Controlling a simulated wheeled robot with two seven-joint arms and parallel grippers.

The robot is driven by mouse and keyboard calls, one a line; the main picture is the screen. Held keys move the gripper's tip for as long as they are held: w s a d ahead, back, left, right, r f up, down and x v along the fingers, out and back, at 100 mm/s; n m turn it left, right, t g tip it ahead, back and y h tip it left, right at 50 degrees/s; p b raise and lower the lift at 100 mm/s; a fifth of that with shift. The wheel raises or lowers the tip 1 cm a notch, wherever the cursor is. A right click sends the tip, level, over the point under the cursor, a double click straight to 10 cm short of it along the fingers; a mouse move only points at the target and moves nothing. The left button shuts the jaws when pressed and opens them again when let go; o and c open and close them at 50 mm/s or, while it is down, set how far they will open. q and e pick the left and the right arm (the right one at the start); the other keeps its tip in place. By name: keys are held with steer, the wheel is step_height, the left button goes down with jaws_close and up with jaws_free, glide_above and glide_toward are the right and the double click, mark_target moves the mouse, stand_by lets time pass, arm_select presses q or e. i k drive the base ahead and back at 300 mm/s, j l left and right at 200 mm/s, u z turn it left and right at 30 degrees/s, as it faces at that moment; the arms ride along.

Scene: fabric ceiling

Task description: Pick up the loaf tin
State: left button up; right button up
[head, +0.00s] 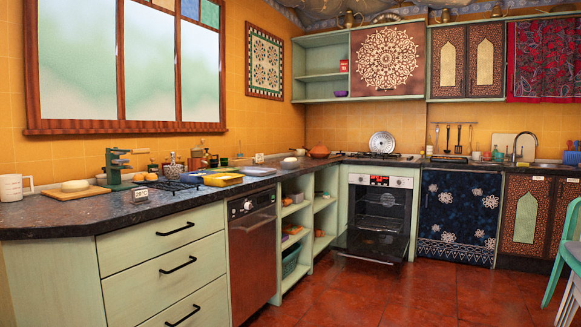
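I cannot make out a loaf tin for certain. Small items, some orange-brown, sit on the open shelves (308,215) below the counter, too small to identify. The oven (378,215) has its door (368,246) hanging open, and its racks look empty. Neither of my grippers is in view.
A green press-like device (116,168), a wooden board (76,191) and a white jug (12,187) crowd the left counter. A teal basket (291,262) sits on a lower shelf. A green chair (572,250) stands at the right edge. The red tiled floor (400,295) is clear in the middle.

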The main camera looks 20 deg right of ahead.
mark_target(292, 162)
steer(key=i+l+z, duration=0.85)
steer(key=i+z, duration=0.15)
steer(key=i, duration=0.2)
steer(key=i+z, duration=0.35)
steer(key=i+l, duration=0.1)
steer(key=i, duration=1.65)
